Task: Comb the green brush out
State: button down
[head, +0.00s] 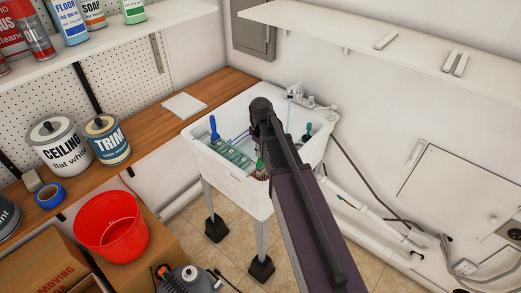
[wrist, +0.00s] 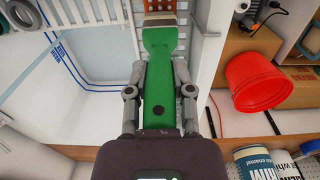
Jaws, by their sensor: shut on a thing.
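An orange-brown part beyond the ferrule is cut off by the frame. My gripper (wrist: 160,88) is shut on the handle, one finger on each side. In the head view the brush (head: 260,163) shows as a small green piece at the white sink (head: 225,177), partly hidden by my arm. I cannot tell whether its tip touches anything.
A blue-handled brush (head: 214,128) and a green tray (head: 232,153) are in the sink's left side. A dark-green-handled tool (head: 307,132) stands at its right. A red bucket (head: 110,225) sits on a box at the left. Paint cans (head: 107,140) stand on the wooden counter.

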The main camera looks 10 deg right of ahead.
jog(key=shift+s, duration=0.1)
jog(key=shift+s+d+f, duration=0.1)
jog(key=shift+s+d, duration=0.55)
jog(key=shift+s, duration=0.15)
jog(key=shift+w, duration=0.15)
jog(key=shift+w+a+f, duration=0.1)
jog(key=shift+w+a, duration=0.6)
jog(key=shift+w, duration=0.05)
jog(key=shift+w, duration=0.1)
jog(key=shift+w+a, duration=0.6)
jog(key=shift+w, duration=0.25)
jog(key=shift+s, duration=0.15)
jog(key=shift+s+d, duration=0.65)
jog(key=shift+s, duration=0.2)
